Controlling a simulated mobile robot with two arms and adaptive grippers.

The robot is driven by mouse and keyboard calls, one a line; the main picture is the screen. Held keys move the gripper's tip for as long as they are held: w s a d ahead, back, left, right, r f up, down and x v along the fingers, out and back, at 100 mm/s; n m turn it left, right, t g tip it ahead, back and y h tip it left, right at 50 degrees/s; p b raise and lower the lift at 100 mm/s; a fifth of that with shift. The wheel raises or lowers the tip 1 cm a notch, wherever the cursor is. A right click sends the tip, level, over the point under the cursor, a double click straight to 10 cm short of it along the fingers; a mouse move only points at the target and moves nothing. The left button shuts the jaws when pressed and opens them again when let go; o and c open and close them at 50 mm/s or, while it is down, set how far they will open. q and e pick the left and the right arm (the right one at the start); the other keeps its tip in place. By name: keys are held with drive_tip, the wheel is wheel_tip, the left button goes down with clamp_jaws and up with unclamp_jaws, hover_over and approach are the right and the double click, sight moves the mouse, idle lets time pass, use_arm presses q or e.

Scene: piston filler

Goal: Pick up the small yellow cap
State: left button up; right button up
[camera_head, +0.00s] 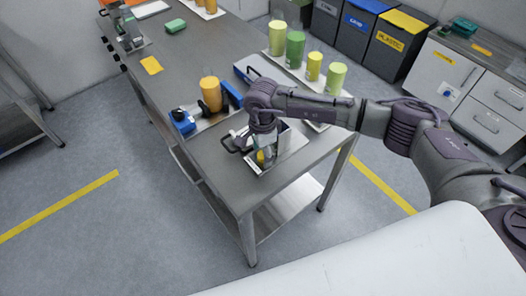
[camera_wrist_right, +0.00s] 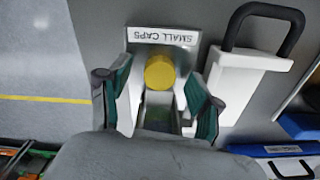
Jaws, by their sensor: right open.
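The small yellow cap (camera_wrist_right: 160,72) sits at the mouth of a white holder labelled SMALL CAPS (camera_wrist_right: 162,37) in the right wrist view. In the head view the cap (camera_head: 261,157) is a small yellow spot near the front corner of the table. My right gripper (camera_wrist_right: 157,100) is open, with one green-padded finger on each side of the holder, and nothing is between the pads but the holder and cap. In the head view my right gripper (camera_head: 262,140) hangs over the holder and partly hides it. My left gripper is out of view.
A white block with a black handle (camera_wrist_right: 264,50) stands right beside the holder in the wrist view. On the table, an orange cylinder (camera_head: 210,95) stands by a blue clamp (camera_head: 183,122). Several green and yellow cylinders (camera_head: 295,48) stand behind my right arm.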

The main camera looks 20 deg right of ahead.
drive_tip(key=shift+f, duration=0.25)
drive_tip(key=c, duration=0.8)
drive_tip(key=shift+r, duration=0.15)
